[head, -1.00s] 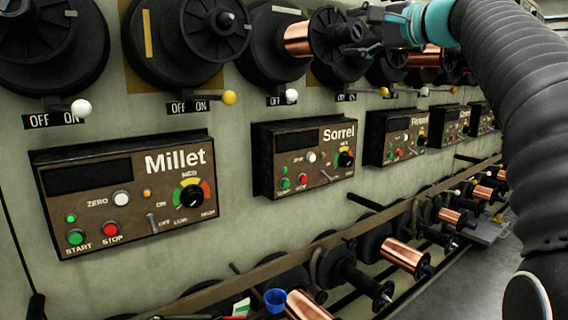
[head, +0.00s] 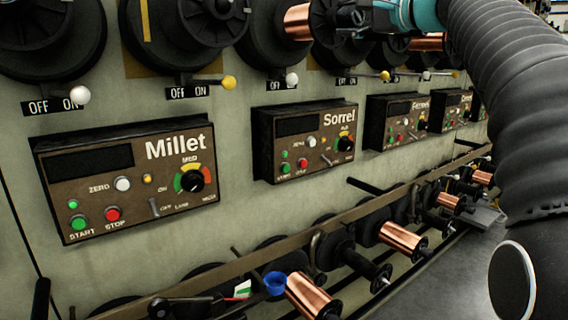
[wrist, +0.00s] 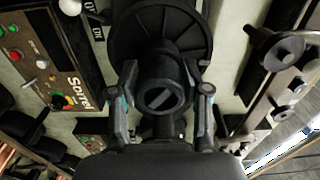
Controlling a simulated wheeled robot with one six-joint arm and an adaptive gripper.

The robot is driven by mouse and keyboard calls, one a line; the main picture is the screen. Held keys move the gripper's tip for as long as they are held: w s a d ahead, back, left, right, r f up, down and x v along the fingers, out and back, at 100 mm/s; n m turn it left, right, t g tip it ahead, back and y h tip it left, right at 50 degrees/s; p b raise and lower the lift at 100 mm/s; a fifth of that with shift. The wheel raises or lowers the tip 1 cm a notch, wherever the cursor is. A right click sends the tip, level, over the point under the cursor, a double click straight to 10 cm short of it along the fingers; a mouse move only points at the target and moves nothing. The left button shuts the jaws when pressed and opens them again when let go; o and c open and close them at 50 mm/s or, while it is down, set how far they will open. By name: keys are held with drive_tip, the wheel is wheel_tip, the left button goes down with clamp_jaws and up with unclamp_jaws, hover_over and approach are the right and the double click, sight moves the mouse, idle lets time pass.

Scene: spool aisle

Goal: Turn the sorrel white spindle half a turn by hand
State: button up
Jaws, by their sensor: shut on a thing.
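The white spindle of the Sorrel station is at the top of the head view, with a copper spool (head: 298,22) and a dark flange (head: 322,24). In the wrist view its black ribbed flange (wrist: 160,30) lies behind a round hub (wrist: 160,92) with a slanted slot on its end face. My gripper (wrist: 165,98) has one finger on each side of this hub and is shut on it. In the head view my gripper (head: 348,16) is partly cut off by the top edge. The Sorrel panel (head: 305,140) sits below.
A white-knobbed lever (head: 292,79) and a yellow-knobbed lever (head: 385,76) stick out above the Sorrel panel. The Millet panel (head: 125,180) is at left. Floor is clear at lower right.

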drive_tip(key=n+b, duration=0.2)
drive_tip(key=n, duration=0.2)
drive_tip(key=shift+f, duration=0.15)
drive_tip(key=n+b, duration=0.2)
drive_tip(key=n, duration=0.2)
drive_tip(key=n+b, duration=0.1)
drive_tip(key=n, duration=0.4)
drive_tip(key=shift+w+n+b, duration=0.1)
drive_tip(key=shift+n+b, duration=0.2)
drive_tip(key=shift+b, duration=0.1)
drive_tip(key=shift+n, duration=1.2)
drive_tip(key=o, duration=1.2)
